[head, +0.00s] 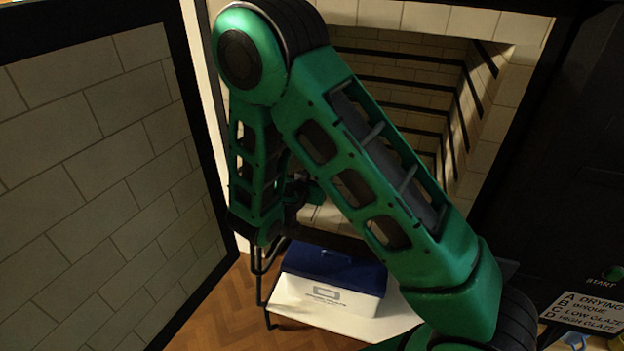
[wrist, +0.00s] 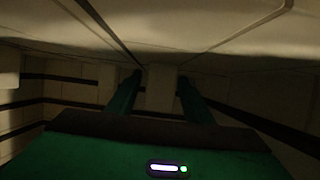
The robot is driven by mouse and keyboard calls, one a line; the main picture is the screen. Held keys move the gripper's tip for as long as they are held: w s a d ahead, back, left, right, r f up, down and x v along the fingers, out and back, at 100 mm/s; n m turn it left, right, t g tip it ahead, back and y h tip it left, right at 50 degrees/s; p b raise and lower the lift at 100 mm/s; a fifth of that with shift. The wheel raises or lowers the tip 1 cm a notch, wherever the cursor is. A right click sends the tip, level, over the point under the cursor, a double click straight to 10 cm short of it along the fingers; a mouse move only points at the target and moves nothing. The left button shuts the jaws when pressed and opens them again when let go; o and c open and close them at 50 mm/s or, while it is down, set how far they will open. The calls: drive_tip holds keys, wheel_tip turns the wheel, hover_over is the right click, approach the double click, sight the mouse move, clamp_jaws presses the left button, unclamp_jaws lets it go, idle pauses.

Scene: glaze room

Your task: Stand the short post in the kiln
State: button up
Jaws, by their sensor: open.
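The kiln (head: 480,130) is open, with pale brick walls and dark element grooves. My arm reaches into it, and my gripper (head: 302,190) is small and dark there, partly covered by my arm. In the wrist view my gripper (wrist: 160,82) has its two green fingers apart. A pale block, apparently the short post (wrist: 161,90), is between the fingers. It meets the pale surface at the top of that picture, which seems to be the kiln floor (wrist: 215,30) seen upside down. I cannot tell whether a finger touches it. The post is not visible in the head view.
Other pale blocks, perhaps posts, show left of the fingers (wrist: 107,85) and at the left edge (wrist: 9,72). The kiln door (head: 95,160) stands open at left. A blue-and-white box (head: 335,275) sits below the opening. A sign (head: 590,310) is at lower right.

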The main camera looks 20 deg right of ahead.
drive_tip(key=v, duration=1.2)
drive_tip(key=shift+a+f, duration=0.1)
